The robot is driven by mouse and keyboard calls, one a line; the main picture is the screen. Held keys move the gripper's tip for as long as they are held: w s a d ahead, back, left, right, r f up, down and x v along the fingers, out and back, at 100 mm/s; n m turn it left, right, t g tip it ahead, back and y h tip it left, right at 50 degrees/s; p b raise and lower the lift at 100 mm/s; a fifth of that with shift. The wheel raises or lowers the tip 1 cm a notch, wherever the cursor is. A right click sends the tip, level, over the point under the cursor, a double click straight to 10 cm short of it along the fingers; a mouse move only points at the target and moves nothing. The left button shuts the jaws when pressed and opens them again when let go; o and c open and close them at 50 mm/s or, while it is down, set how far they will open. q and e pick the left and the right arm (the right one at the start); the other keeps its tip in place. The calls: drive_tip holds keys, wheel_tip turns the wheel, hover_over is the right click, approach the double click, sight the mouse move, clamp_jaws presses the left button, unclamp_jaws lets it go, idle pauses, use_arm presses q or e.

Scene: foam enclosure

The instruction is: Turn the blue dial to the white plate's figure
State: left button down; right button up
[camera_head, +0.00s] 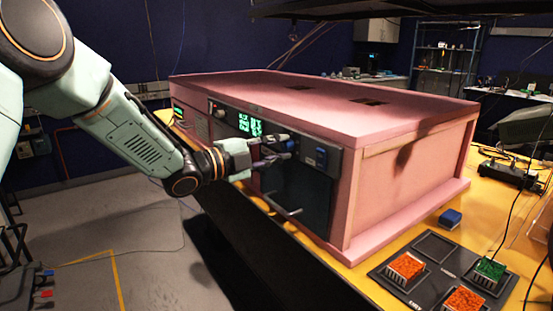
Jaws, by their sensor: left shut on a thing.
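The pink box (340,110) has a dark front panel with a green lit display (250,125). My left gripper (283,150) reaches in from the left and is shut on the blue dial (288,143) on this panel. The fingers cover most of the dial, so its pointer cannot be read. A small blue-faced part (321,157) sits on the panel just right of the fingers. I cannot make out the white plate or its figure. My right gripper is not in view.
A handle (288,212) sticks out from the dark lower panel below the gripper. On the yellow table, a blue block (450,218) lies near a dark tray (433,247) holding orange and green foam-like blocks. Grey floor is open at the left.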

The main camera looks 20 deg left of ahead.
use_arm(q)
drive_tip(key=m+b, duration=0.4)
drive_tip(key=shift+m+b, duration=0.3)
drive_tip(key=shift+b, duration=0.05)
drive_tip(key=shift+r+m+b, duration=0.1)
drive_tip(key=shift+m+b, duration=0.6)
drive_tip(key=c, duration=1.5)
unclamp_jaws()
drive_tip(key=shift+w, duration=0.1)
drive_tip(key=o, duration=0.4)
